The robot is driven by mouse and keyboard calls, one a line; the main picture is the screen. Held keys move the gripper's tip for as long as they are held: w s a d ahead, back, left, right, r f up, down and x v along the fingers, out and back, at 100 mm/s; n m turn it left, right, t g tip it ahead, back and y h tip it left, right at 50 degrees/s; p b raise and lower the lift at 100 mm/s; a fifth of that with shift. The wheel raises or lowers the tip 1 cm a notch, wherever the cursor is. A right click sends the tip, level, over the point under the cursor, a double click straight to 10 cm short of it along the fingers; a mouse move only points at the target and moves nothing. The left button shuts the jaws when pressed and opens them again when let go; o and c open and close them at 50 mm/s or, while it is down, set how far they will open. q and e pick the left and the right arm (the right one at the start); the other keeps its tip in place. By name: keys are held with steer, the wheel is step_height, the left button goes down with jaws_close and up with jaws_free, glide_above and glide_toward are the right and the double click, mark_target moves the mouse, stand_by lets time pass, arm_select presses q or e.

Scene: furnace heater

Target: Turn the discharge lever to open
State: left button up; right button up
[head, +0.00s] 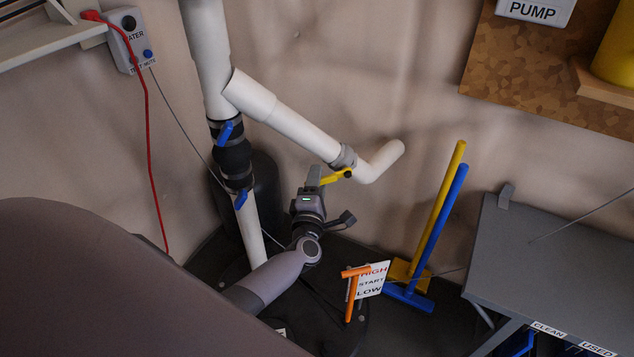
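A yellow lever (337,176) sits on a grey valve collar (344,158) near the lower end of the slanted white side pipe (290,117). It looks like the discharge lever, though no label shows on it. It points left and slightly down from its dark pivot. My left gripper (314,176) points up at the lever's free left end, and its fingertips overlap that end in the picture. Whether the fingers are closed on the lever is too small to tell. My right gripper is not in view.
Two blue valve handles (225,133) sit on the upright pipe's black couplings. A dark tank (262,185) stands behind. An orange handle (350,290) and a HIGH/START/LOW sign (372,280) are below. Yellow and blue long-handled tools (437,225) lean right, beside a grey table (560,265).

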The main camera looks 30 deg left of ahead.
arm_select(q)
steer(key=p+v, duration=0.1)
steer(key=v, duration=0.6)
steer(key=shift+s+r, duration=0.1)
